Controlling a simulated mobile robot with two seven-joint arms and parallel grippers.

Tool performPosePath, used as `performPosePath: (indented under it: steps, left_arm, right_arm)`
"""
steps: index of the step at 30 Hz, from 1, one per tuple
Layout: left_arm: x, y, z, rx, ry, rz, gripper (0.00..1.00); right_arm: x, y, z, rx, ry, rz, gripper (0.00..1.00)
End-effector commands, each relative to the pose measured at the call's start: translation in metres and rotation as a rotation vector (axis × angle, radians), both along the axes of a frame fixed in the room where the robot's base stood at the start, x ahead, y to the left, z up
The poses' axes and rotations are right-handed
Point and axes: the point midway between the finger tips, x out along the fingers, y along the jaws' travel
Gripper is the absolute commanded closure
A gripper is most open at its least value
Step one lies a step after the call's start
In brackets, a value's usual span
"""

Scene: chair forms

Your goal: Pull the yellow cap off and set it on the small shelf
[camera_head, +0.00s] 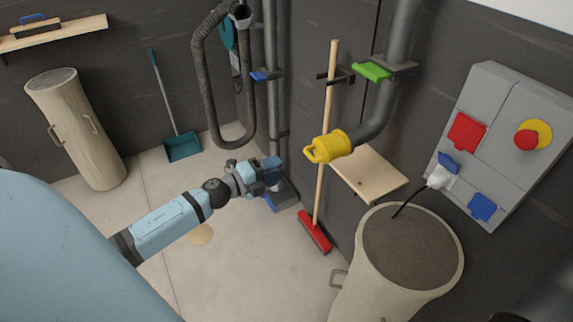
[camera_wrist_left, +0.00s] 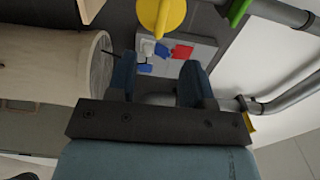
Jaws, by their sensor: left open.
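The yellow cap (camera_head: 328,147) sits on the open end of a dark grey pipe (camera_head: 378,118) and has a loop handle facing left. In the left wrist view the cap (camera_wrist_left: 160,14) shows at the top edge, beyond the fingers. The small wooden shelf (camera_head: 367,175) is on the wall just right of and below the cap, and its visible top is bare. My left gripper (camera_head: 275,174) is left of and apart from the cap in the head view. Its two fingers (camera_wrist_left: 160,80) are spread with nothing between them. My right gripper is not seen.
A red broom (camera_head: 314,232) leans upright near the cap. A tall bin (camera_head: 412,247) stands below the shelf. A grey panel (camera_head: 505,130) with a plugged-in cable is on the right wall. A green lever (camera_head: 372,71) is above the cap. The floor at centre is mostly clear.

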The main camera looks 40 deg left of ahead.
Motion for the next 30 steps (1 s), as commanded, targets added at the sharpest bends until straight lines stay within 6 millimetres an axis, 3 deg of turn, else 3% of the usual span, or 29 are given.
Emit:
performPosePath:
  steps: [5, 18, 24, 30]
  left_arm:
    - [0.015, -0.005, 0.002, 0.001, -0.003, -0.001, 0.53]
    - [0.089, -0.036, 0.003, 0.0, -0.002, -0.001, 0.53]
    - [0.106, -0.043, 0.001, -0.001, -0.002, 0.0, 0.53]
    - [0.111, -0.046, 0.0, 0.001, 0.0, -0.001, 0.53]
  right_arm:
    - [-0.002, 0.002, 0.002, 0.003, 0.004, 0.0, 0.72]
    - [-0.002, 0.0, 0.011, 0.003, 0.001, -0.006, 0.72]
    - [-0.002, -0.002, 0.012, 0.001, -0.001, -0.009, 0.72]
    - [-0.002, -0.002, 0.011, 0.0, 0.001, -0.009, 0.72]
